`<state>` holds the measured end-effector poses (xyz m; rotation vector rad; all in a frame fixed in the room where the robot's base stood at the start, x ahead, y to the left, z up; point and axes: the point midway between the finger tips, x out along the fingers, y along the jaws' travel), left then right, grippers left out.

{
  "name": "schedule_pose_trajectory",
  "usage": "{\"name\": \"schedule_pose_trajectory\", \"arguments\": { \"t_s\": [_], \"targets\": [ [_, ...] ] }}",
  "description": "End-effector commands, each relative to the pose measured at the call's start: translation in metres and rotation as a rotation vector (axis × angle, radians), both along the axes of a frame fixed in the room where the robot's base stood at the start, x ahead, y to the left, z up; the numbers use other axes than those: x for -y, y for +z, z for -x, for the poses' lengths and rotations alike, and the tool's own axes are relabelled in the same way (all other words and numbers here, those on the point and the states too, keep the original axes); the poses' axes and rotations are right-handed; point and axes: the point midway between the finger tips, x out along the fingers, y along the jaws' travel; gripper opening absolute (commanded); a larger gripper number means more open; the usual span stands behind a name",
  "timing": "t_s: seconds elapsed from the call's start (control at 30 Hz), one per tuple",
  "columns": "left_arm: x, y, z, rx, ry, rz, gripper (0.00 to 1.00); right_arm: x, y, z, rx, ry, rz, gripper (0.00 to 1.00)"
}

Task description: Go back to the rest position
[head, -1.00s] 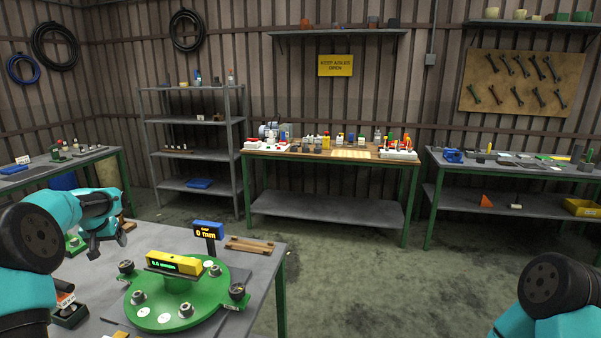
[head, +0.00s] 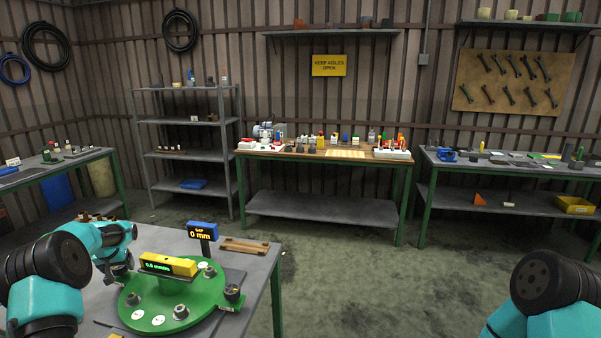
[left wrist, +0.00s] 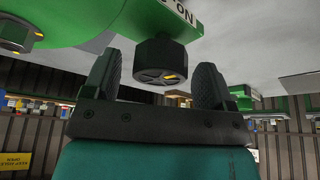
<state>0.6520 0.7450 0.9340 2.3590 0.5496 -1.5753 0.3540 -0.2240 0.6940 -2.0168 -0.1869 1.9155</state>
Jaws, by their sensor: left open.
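My left gripper (head: 118,278) is open at the left edge of the green round disperser plate (head: 205,305) on the near bench. In the left wrist view its two fingers (left wrist: 154,78) stand on either side of a black hex-headed knob (left wrist: 162,58) under the plate's rim, with gaps showing on both sides. A yellow level (head: 168,265) with a green readout lies across the plate's middle. A blue-topped gap display (head: 202,231) reading 0 mm stands behind it. My right gripper is out of view; only part of my right arm shows at the lower right.
A wooden rack (head: 245,246) lies behind the plate on the near bench (head: 255,275). Another black knob (head: 232,294) sits at the plate's right edge. Open floor (head: 360,275) lies to the right. Benches and a shelf unit stand along the back wall.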

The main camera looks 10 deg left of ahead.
Motion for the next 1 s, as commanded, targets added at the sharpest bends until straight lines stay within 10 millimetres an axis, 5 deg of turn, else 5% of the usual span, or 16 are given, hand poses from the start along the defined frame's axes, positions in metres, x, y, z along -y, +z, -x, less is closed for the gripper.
{"name": "schedule_pose_trajectory", "arguments": {
  "t_s": [1.0],
  "targets": [
    [0.0018,-0.0001,-0.0009,0.0,0.417,0.001,0.78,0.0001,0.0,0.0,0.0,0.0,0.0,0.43]
  ]
}}
